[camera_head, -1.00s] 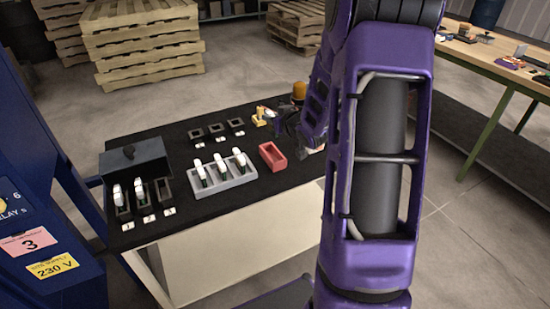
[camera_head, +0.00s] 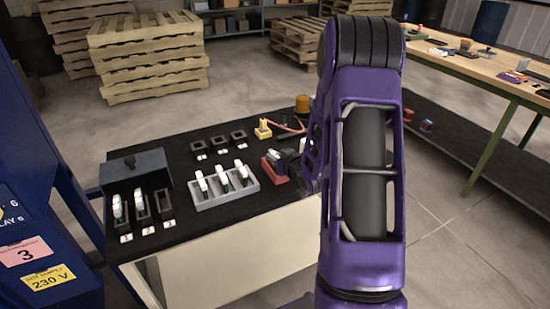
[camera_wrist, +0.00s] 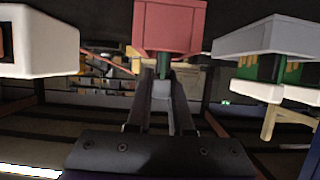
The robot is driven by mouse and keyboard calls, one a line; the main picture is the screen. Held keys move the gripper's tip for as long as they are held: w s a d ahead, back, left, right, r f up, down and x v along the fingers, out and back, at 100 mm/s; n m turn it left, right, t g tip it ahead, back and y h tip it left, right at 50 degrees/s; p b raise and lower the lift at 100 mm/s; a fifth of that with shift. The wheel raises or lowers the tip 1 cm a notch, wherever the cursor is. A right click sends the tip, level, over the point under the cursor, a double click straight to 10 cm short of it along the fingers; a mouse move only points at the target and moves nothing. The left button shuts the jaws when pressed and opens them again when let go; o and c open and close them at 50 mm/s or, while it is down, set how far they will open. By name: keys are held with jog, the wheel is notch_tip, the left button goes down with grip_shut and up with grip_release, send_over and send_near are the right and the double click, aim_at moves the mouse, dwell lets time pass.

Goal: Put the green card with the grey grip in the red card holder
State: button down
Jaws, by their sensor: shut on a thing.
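The red card holder (camera_head: 279,176) is on the black table, to the right of the grey tray. My gripper (camera_head: 274,157) is right over it. In the wrist view, which looks upside down, my gripper (camera_wrist: 162,85) is shut on the grey grip (camera_wrist: 162,89) of the card. A short piece of green card (camera_wrist: 163,64) shows between the grip and the red holder (camera_wrist: 170,27) and meets the holder's open side. I cannot tell how deep the card's end sits inside.
The grey tray (camera_head: 206,203) holds three white-gripped cards close to the left of the red holder. Several small black holders (camera_head: 220,142) lie behind it. A dark box (camera_head: 135,168) and numbered slots with white-gripped cards stand at the left. A yellow piece (camera_head: 263,129) is behind the holder.

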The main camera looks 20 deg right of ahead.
jog(key=shift+f, duration=0.1)
jog(key=shift+f, duration=0.15)
jog(key=c, duration=0.8)
grip_release()
jog(key=shift+r, duration=0.2)
jog(key=shift+s+r, duration=0.1)
jog(key=shift+r, duration=0.1)
jog(key=p+v, duration=0.1)
jog(key=v, duration=1)
jog(key=shift+s+r, duration=0.1)
jog(key=shift+s, duration=0.25)
